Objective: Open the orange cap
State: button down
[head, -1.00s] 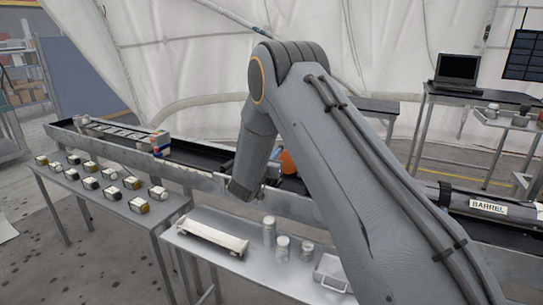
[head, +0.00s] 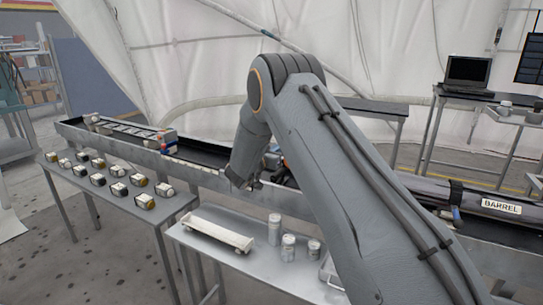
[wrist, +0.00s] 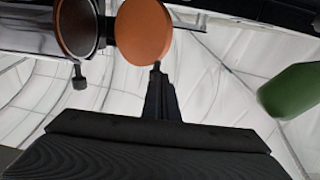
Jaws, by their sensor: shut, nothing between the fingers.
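The orange cap (wrist: 143,32) is a flat round disc at the top of the wrist view. It stands beside a dark round opening with a metal rim (wrist: 77,28), not over it, and a dark piece sits between the two. My gripper (wrist: 157,68) is shut and empty, its tip right at the cap's lower edge; I cannot tell whether they touch. In the head view my gripper (head: 251,183) is over the long metal trough, and my arm hides most of the cap.
A long trough (head: 205,178) runs across, with a tube marked BARREL (head: 495,207) at right. A bench (head: 205,258) with a white tray and jars stands in front. A table (head: 60,180) with several small blocks is at left. A green cylinder (wrist: 292,90) is right of my gripper.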

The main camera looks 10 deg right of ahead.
jog(key=w+d+b, duration=0.3)
jog(key=w+b, duration=0.3)
jog(key=w, duration=0.1)
jog(key=shift+w, duration=0.25)
dwell(0.6)
